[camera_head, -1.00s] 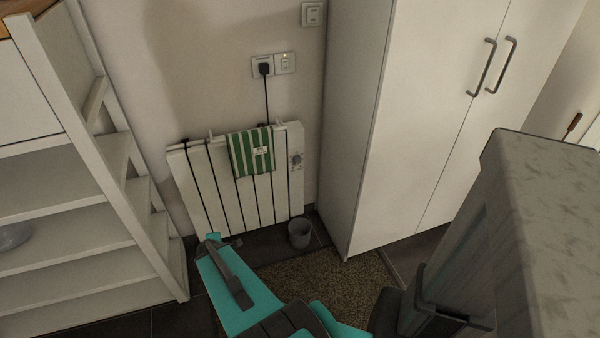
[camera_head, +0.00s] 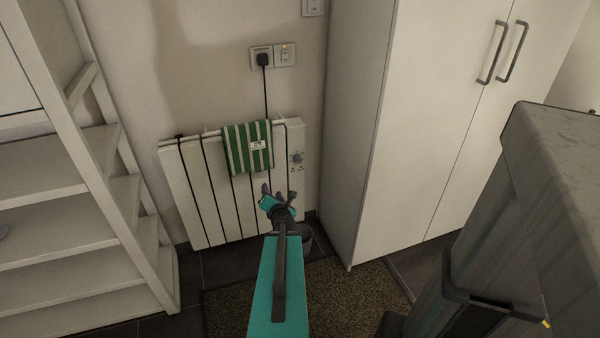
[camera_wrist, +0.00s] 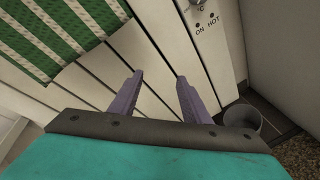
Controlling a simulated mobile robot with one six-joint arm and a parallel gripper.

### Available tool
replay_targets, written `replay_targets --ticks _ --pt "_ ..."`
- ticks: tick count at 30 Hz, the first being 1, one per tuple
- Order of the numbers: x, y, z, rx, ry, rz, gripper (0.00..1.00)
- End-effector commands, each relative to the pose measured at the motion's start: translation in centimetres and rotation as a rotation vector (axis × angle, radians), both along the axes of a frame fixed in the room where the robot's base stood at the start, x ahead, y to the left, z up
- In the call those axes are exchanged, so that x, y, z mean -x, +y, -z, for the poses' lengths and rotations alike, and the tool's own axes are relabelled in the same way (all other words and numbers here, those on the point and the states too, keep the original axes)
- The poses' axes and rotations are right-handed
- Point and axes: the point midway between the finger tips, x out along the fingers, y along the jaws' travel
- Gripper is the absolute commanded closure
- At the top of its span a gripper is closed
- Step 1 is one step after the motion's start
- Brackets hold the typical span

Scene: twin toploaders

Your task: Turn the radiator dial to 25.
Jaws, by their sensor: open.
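The white radiator (camera_head: 188,195) stands against the wall, with a small grey dial (camera_head: 296,158) on its right-hand panel. In the wrist view only the lower part of the dial (camera_wrist: 196,5) shows at the top edge, above the words "ON" and "HOT"; its setting cannot be read. My gripper (camera_head: 278,193) is in front of the radiator, below and left of the dial, and apart from it. In the wrist view its two purple fingers (camera_wrist: 158,78) are spread with nothing between them, pointing at the white panels.
A green-striped towel (camera_head: 248,148) hangs over the radiator top, left of the dial. A grey bin (camera_head: 305,238) stands on the floor below, partly behind my arm. A tall white cabinet (camera_head: 400,130) is close on the right, and white shelves (camera_head: 70,210) stand on the left.

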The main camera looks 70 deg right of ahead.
Motion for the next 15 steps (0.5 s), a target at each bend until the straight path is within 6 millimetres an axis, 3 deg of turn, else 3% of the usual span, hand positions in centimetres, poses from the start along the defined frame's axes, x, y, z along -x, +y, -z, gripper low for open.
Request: replay_targets --ticks 6,15 --pt "5.0 -3.2 -1.2 0.231 0.120 -0.063 0.57" --pt "11.5 -5.3 -3.1 0.520 0.310 -0.141 0.57"
